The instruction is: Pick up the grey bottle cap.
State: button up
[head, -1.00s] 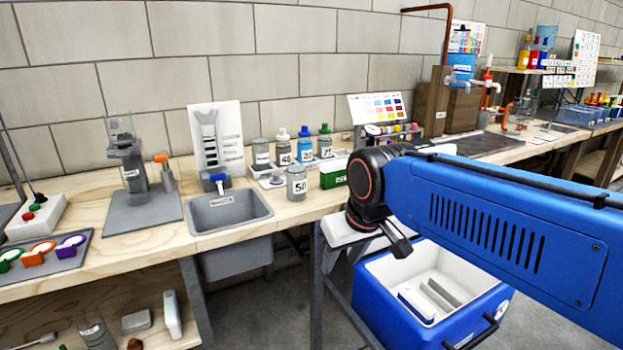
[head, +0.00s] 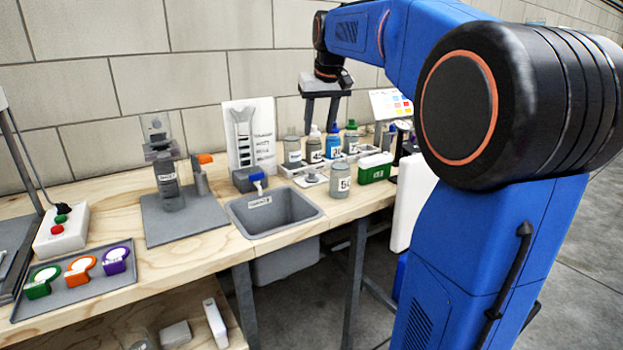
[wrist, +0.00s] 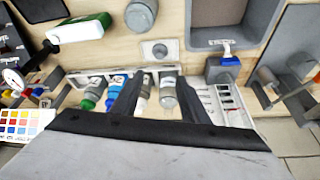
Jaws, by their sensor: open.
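A small round grey piece, apparently the grey bottle cap (head: 312,178), lies on a small pale plate on the bench, right of the sink. It also shows in the wrist view (wrist: 160,50), top centre. My gripper (head: 321,122) points down over the bottle row behind it. In the wrist view its two dark fingers (wrist: 158,80) are apart, with nothing gripped. The grey piece is beyond the fingertips. A grey bottle (head: 292,150) stands at the row's left end; its top is hard to make out.
Bottles with white (head: 315,148), blue (head: 333,143) and green (head: 351,138) tops stand in the row. A labelled jar (head: 340,181) stands right of the plate, near a green box (head: 375,170). The sink (head: 275,230) is to the left. A white board (head: 249,140) stands behind.

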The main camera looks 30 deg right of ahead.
send_over(312, 172)
jog(key=s, duration=0.2)
jog(key=f, duration=1.1)
jog(key=shift+s+a+f, duration=0.1)
jog(key=shift+s+a, duration=0.05)
jog(key=shift+a, duration=0.05)
jog(key=shift+x, duration=2.65)
jog(key=shift+s+a, duration=0.1)
grip_shut()
